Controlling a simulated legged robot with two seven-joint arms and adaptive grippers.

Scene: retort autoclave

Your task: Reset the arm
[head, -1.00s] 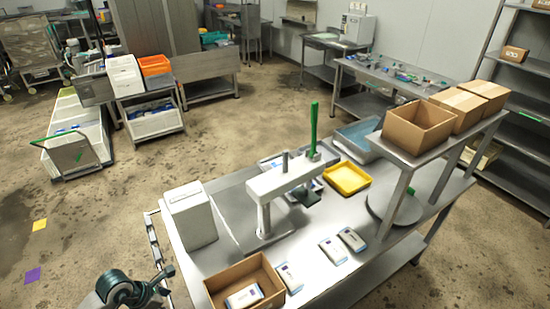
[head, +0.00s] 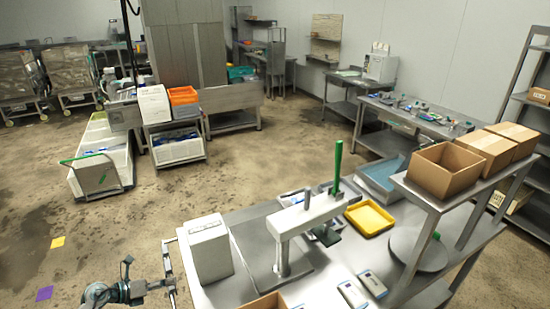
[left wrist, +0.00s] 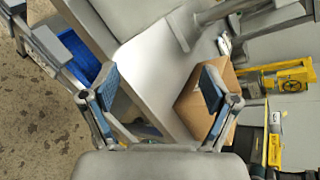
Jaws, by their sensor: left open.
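My left gripper (head: 166,283) is at the lower left in the head view, beside the left edge of the steel table (head: 222,296). Its details are small there. In the left wrist view the left gripper (left wrist: 158,88) is open, with its two blue-padded fingers spread wide and nothing between the pads. The table edge and an open cardboard box (left wrist: 192,112) lie beyond the fingers. The box shows only partly at the bottom of the head view (head: 265,303). My right gripper is not in view.
A white box (head: 209,250), a grey press-like stand (head: 282,255), a yellow tray (head: 369,218) and pale packs (head: 353,293) stand on the table. A raised shelf holds an open carton (head: 447,172).

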